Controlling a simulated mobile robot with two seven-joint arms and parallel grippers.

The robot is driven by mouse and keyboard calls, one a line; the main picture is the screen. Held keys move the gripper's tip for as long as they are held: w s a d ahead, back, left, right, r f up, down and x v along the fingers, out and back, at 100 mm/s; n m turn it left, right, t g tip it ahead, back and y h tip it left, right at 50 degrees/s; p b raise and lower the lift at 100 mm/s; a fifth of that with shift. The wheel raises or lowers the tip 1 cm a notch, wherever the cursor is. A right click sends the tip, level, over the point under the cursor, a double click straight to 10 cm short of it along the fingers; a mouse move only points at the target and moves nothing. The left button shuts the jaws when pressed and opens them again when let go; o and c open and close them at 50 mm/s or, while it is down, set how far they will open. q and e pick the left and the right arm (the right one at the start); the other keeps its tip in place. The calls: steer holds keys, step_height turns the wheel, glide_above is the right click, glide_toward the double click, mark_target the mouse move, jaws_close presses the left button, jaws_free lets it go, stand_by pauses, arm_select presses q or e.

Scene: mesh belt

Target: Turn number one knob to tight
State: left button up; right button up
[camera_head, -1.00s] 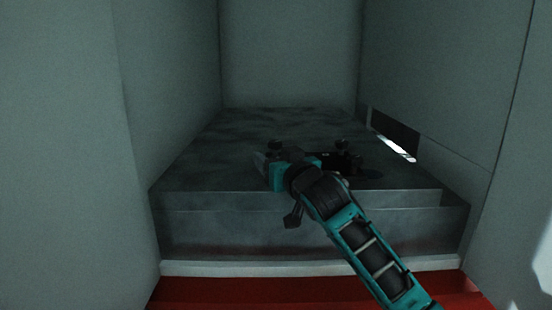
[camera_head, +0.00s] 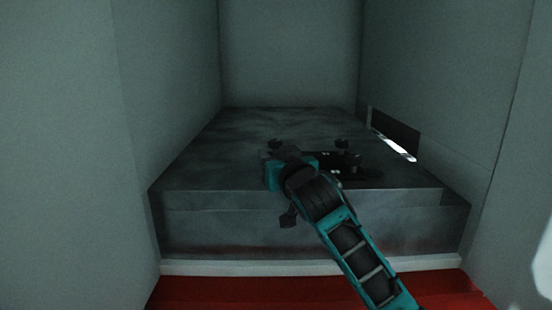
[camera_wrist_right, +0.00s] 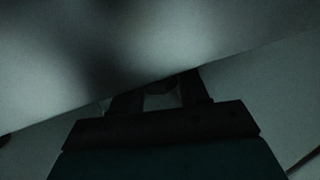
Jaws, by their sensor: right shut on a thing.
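A dark fixture (camera_head: 368,172) with black knobs lies on the grey block. One knob (camera_head: 274,144) shows at the left, just beyond my gripper, and another knob (camera_head: 342,144) stands to the right. No number on them is readable. My right gripper (camera_head: 284,152) is low over the left part of the fixture, and its wrist hides much of that part. In the right wrist view, the fingers stand either side of a dark rounded thing (camera_wrist_right: 161,87), which looks like a knob; the gripper is shut on it. The left gripper is not in view.
The grey block (camera_head: 225,135) sits in a recess between a left wall (camera_head: 165,90), a back wall (camera_head: 290,50) and a right wall (camera_head: 440,90). The right wall has a dark slot (camera_head: 396,135). A red surface (camera_head: 220,292) lies in front. The block's left side is clear.

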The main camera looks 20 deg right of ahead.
steer(key=m+h, duration=0.1)
steer(key=m+h+b, duration=0.1)
steer(key=h, duration=0.1)
steer(key=m+h+b, duration=0.1)
steer(key=shift+a+f+h, duration=0.2)
steer(key=shift+f+h, duration=0.05)
steer(key=shift+h, duration=0.05)
steer(key=m+g+h+b, duration=0.1)
steer(key=m+h+b, duration=0.1)
steer(key=h, duration=0.1)
steer(key=shift+m+g+h+b, duration=0.35)
steer(key=shift+m+g+h, duration=0.05)
steer(key=m+g+h+b, duration=0.2)
steer(key=h, duration=0.1)
steer(key=shift+d+r+m+h, duration=0.1)
steer(key=shift+m+h, duration=0.2)
steer(key=shift+h, duration=0.1)
steer(key=shift+m+g+h+b, duration=0.4)
steer(key=shift+g+h+b, duration=0.1)
steer(key=shift+g+b, duration=0.1)
steer(key=shift+r+m+g+h, duration=0.1)
steer(key=shift+m+g+h, duration=0.2)
steer(key=shift+g, duration=0.1)
steer(key=o, duration=0.9)
steer(key=shift+d, duration=0.1)
steer(key=shift+o, duration=0.2)
